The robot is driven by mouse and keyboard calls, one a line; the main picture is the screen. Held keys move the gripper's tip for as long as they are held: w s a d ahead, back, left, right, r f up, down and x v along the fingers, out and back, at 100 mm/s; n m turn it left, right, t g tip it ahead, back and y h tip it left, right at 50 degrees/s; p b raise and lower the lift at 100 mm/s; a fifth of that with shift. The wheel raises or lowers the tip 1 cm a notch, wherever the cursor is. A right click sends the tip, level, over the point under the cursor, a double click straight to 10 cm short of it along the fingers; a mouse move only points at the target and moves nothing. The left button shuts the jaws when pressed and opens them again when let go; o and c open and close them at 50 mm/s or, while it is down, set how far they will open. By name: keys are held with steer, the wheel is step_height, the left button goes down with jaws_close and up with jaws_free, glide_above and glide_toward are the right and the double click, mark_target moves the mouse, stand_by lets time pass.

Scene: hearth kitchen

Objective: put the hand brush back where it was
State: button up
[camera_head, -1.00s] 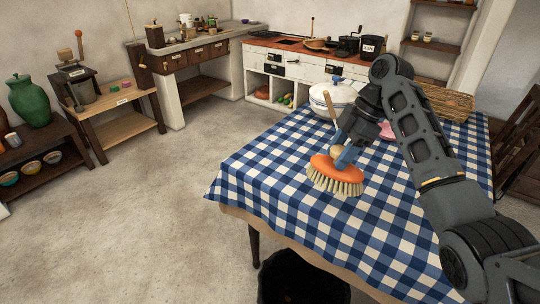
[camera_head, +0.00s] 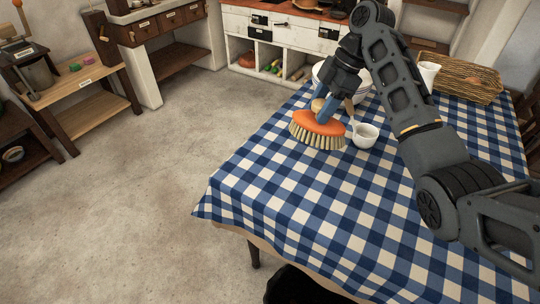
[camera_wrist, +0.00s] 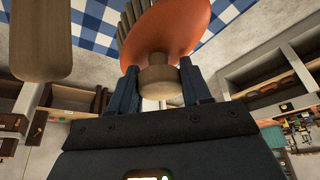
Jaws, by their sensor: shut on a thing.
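The hand brush (camera_head: 318,124) has an orange oval body, pale bristles and a round wooden knob. In the head view it is over the checked cloth near the table's left edge, bristles down. Whether the bristles touch the cloth is unclear. My gripper (camera_head: 324,106) is shut on the knob from above. In the wrist view, the two blue fingers of my gripper (camera_wrist: 161,85) hold the knob from both sides, and the orange brush body (camera_wrist: 170,28) shows beyond it. My gripper and arm hide part of the table behind.
A white cup (camera_head: 365,136) stands just right of the brush, with a wooden stick (camera_head: 349,106) beside it. White dishware (camera_head: 328,75) is partly hidden behind my gripper. A white mug (camera_head: 428,74) and wicker basket (camera_head: 460,80) stand farther back. The front of the checked table (camera_head: 300,190) is clear.

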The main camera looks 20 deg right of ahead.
steer(key=shift+w+a+f+p, duration=0.1)
steer(key=shift+w+a+f, duration=0.15)
steer(key=shift+a+f, duration=1.6)
steer(key=shift+w+a+f+p, duration=0.15)
steer(key=shift+w+a+f, duration=0.15)
steer(key=shift+a+f, duration=1.55)
steer(key=shift+w+a+f+p, duration=0.1)
steer(key=shift+w+a+f, duration=0.15)
steer(key=shift+a+f, duration=1.6)
steer(key=shift+a, duration=0.1)
steer(key=o, duration=0.9)
steer(key=shift+o, duration=0.2)
steer(key=shift+r, duration=0.15)
steer(key=v, duration=1.2)
steer(key=shift+b, duration=0.4)
